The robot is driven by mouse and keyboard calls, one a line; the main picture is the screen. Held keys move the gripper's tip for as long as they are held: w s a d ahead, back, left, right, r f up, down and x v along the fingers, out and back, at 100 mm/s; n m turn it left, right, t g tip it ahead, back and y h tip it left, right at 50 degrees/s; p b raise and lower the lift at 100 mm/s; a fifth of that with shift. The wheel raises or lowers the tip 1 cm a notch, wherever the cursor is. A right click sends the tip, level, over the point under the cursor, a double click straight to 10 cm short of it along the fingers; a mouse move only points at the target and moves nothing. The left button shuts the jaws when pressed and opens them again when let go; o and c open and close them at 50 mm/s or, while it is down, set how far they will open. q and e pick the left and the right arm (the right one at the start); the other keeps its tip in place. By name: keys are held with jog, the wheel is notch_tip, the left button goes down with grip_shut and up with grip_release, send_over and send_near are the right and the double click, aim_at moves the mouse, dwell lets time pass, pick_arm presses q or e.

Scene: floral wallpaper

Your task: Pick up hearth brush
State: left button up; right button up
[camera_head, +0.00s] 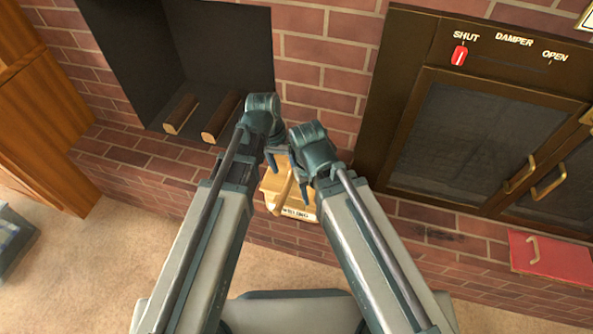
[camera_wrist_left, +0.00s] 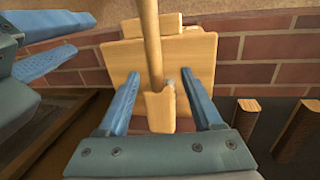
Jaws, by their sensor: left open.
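The hearth brush, as far as I can tell, is the light wooden piece with a slim handle (camera_head: 284,192) in front of a wooden box. In the left wrist view its handle (camera_wrist_left: 151,45) runs to a wider wooden end (camera_wrist_left: 160,110). My left gripper (camera_head: 271,160) is open, and in its wrist view its blue fingers (camera_wrist_left: 160,80) stand on either side of the brush, with gaps between. No bristles can be made out. My right gripper (camera_head: 314,172) is close beside the left one; its two fingers, apart, also show in the left wrist view (camera_wrist_left: 47,43).
The wooden box (camera_head: 305,208) with a partly hidden label stands by the brick hearth. Logs (camera_head: 222,117) lie in the dark fireplace opening. A stove with glass doors (camera_head: 455,140) is at right, a red handled object (camera_head: 550,258) below it.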

aim_at(291, 174)
pick_arm(q)
jog(key=f+b, duration=0.1)
jog(key=d+f+b, duration=0.1)
jog(key=f+b, duration=0.3)
jog(key=shift+w+d, duration=0.1)
jog(key=shift+d, duration=0.3)
jog(key=shift+r, duration=0.1)
grip_shut()
